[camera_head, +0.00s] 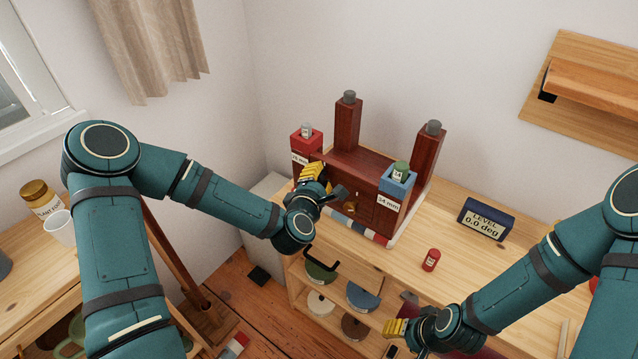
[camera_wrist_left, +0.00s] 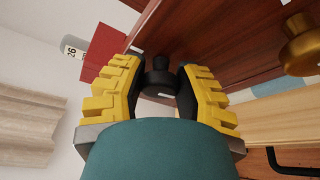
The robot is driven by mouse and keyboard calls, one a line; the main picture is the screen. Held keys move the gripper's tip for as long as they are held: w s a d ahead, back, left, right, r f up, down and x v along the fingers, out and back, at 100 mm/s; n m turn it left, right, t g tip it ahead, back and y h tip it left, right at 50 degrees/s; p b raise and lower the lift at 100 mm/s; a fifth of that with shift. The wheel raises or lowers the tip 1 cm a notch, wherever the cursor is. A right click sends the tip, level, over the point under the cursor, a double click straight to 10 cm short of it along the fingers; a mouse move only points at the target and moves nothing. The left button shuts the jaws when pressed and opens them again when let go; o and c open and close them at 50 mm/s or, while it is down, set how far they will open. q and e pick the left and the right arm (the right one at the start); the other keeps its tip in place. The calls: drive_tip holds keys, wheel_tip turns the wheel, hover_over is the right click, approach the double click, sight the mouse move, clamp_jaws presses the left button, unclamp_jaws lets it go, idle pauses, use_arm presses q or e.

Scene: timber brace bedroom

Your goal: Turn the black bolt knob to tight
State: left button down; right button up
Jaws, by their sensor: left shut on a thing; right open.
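The black bolt knob (camera_wrist_left: 160,82) sits against the red-brown timber in the left wrist view, between the yellow fingers. My left gripper (camera_wrist_left: 158,95) is shut on it. In the head view my left gripper (camera_head: 314,174) is at the left front of the red-brown timber brace (camera_head: 370,160), and the knob is hidden behind the fingers and wrist. The knob's marking, if any, cannot be read. My right gripper (camera_head: 394,329) is open and empty, low in front of the bench, apart from the brace.
A red block (camera_head: 304,140) and a blue block labelled 34 mm (camera_head: 397,184) stand at the brace. A brass knob (camera_wrist_left: 302,50) is right of the black one. A level display (camera_head: 486,219) reads 0.0 deg. A small red can (camera_head: 431,260) stands on the bench (camera_head: 465,262).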

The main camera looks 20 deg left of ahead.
use_arm(q)
drive_tip(key=shift+m+t+y+b, duration=0.3)
drive_tip(key=shift+m+t+b, duration=0.1)
drive_tip(key=shift+m+b, duration=0.35)
drive_tip(key=c, duration=0.6)
unclamp_jaws()
wheel_tip(320, 180, up, 10)
drive_tip(key=shift+r, duration=0.1)
